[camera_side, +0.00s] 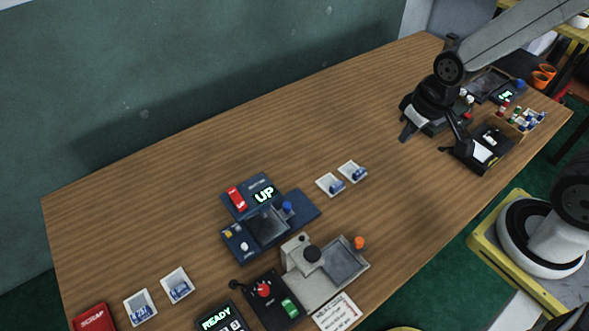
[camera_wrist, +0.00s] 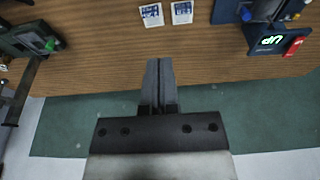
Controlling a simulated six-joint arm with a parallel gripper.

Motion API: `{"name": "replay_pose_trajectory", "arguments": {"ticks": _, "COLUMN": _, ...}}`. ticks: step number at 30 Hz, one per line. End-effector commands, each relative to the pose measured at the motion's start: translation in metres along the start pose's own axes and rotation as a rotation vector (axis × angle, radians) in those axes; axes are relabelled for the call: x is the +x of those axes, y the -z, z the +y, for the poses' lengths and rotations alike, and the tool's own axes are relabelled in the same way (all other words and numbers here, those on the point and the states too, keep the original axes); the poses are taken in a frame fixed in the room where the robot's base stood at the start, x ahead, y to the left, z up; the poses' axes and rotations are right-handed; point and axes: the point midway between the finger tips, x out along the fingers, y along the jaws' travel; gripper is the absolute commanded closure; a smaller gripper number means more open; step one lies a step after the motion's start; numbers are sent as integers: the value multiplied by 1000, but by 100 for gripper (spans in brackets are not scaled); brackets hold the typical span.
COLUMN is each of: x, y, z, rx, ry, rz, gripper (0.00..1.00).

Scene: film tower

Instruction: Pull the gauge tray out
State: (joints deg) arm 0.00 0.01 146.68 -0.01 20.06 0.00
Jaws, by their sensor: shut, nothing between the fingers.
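No part carries a readable gauge tray label, so I cannot tell for sure which one it is. A grey square tray with an orange knob (camera_side: 345,258) sits at the front middle of the table in the side view. A blue station with an "UP" display (camera_side: 264,194) stands behind it, with a dark square tray (camera_side: 267,226) and a blue knob. This station also shows upside down at the top right of the wrist view (camera_wrist: 272,40). My gripper (camera_side: 405,135) is at the far right part of the table, away from both trays. Its fingers (camera_wrist: 158,62) are together and empty.
Two white dishes with blue pieces (camera_side: 340,179) lie between my gripper and the blue station. A black station (camera_side: 484,149) and a rack of small bottles (camera_side: 518,122) stand close right of my gripper. A "READY" box (camera_side: 218,318) is at the front. The back middle is clear.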

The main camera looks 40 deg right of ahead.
Motion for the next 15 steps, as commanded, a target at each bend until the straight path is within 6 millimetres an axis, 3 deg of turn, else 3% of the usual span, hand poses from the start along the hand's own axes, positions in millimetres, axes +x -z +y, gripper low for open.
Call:
{"name": "replay_pose_trajectory", "arguments": {"ticks": 1, "x": 0, "y": 0, "z": 0, "rx": 0, "ry": 0, "rz": 0, "gripper": 100}}
{"name": "replay_pose_trajectory", "arguments": {"ticks": 7, "x": 2, "y": 3, "z": -2, "rx": 21, "ry": 5, "rz": -5, "gripper": 36}}
{"name": "replay_pose_trajectory", "arguments": {"ticks": 8, "x": 2, "y": 4, "z": -3, "rx": 31, "ry": 8, "rz": -7, "gripper": 33}}
{"name": "replay_pose_trajectory", "arguments": {"ticks": 15, "x": 18, "y": 22, "z": -19, "rx": 207, "ry": 44, "rz": -54, "gripper": 33}}
